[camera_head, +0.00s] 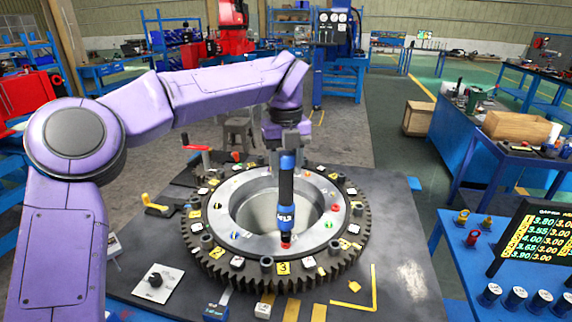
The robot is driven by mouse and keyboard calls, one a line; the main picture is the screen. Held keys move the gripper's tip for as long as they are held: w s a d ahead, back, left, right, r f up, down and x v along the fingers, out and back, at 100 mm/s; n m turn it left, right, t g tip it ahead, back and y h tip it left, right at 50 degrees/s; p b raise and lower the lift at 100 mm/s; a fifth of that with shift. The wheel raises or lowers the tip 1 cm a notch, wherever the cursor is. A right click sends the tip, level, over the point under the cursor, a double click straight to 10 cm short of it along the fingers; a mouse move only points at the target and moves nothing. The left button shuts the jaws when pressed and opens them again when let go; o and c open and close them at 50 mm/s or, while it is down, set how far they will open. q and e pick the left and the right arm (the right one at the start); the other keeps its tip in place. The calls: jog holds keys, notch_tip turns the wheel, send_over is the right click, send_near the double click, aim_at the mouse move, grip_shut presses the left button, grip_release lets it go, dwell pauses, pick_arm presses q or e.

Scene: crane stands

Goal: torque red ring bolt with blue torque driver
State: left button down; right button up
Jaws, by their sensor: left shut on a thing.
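My left gripper (288,140) is shut on the blue torque driver (285,188), which has a blue top, a dark middle and a blue lower part with a small readout. The driver stands about upright over the front of the ring. Its lower end meets a red bolt (286,240) on the ring's front rim; I cannot tell whether it is fully seated. The grey ring (230,240) lies inside a dark toothed gear on the table. Another red bolt (335,208) shows on the right of the ring. My right gripper is not in view.
The dark table (400,270) carries a switch plate (157,284), a yellow-handled clamp (155,206) and a red-handled clamp (197,148). At the right, a blue stand holds a number display (535,245) and several dark cylinders. Small coloured bolts stand beside the display.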

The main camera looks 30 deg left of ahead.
aim_at(286, 154)
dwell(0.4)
pick_arm(q)
jog(key=shift+n+b, duration=0.85)
jog(key=shift+n, duration=0.15)
jog(key=shift+n, duration=0.4)
jog(key=shift+f+b, duration=1.1)
jog(key=shift+b, duration=0.3)
dwell(2.6)
dwell(0.5)
jog(key=shift+r+p, duration=2.4)
jog(key=shift+r, duration=0.3)
jog(key=shift+f, duration=0.1)
